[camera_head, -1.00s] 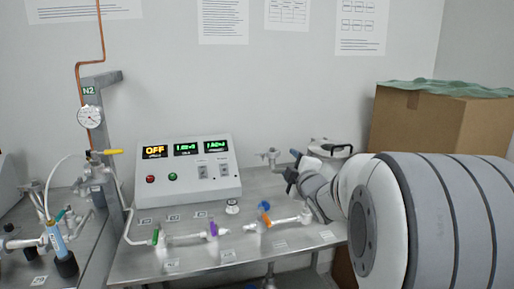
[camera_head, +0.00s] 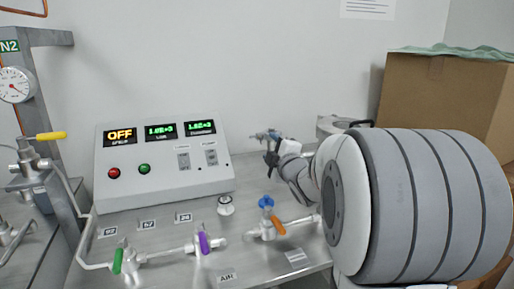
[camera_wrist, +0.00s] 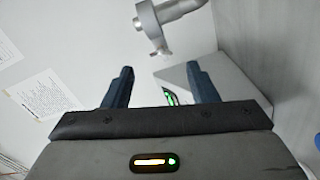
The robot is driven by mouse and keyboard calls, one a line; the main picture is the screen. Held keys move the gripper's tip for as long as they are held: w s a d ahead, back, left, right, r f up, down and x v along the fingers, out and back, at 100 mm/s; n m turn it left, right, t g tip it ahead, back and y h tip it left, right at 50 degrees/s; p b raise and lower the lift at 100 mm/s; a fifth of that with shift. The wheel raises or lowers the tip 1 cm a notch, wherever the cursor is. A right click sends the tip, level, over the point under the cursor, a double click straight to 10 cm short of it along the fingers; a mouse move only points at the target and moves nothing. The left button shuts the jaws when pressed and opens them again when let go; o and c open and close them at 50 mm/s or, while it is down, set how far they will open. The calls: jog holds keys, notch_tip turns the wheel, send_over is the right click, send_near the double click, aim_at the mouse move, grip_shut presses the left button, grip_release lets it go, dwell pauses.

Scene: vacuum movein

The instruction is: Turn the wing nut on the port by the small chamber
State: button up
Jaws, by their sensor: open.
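The port (camera_head: 264,136) is a small metal fitting beside the small chamber (camera_head: 330,126), which is partly hidden behind my arm. In the wrist view the port's metal tube (camera_wrist: 178,10) enters from the top, with a curved grey metal piece (camera_wrist: 152,28) at its end. This piece seems to be the clamp with the wing nut; I cannot separate the nut clearly. My gripper (camera_wrist: 160,70) is open and empty, its two dark blue fingers apart. The metal piece lies beyond the fingertips, not between them. In the head view my gripper (camera_head: 271,157) is just below and right of the port.
A control box (camera_head: 165,165) with lit displays stands left of the port. Valves with purple (camera_head: 204,243), orange (camera_head: 277,225) and green (camera_head: 117,261) handles line the bench front. A cardboard box (camera_head: 430,95) stands behind my arm.

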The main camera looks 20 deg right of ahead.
aim_at(262, 138)
jog(key=w, duration=0.8)
jog(key=shift+f, duration=0.1)
jog(key=shift+s, duration=0.1)
jog(key=c, duration=1)
jog(key=shift+f+b, duration=0.2)
jog(key=shift+b, duration=0.5)
jog(key=shift+n+b, duration=0.6)
jog(key=shift+b, duration=0.45)
jog(key=shift+r+n+b, duration=0.2)
jog(key=shift+n+b, duration=0.1)
jog(key=shift+n, duration=0.1)
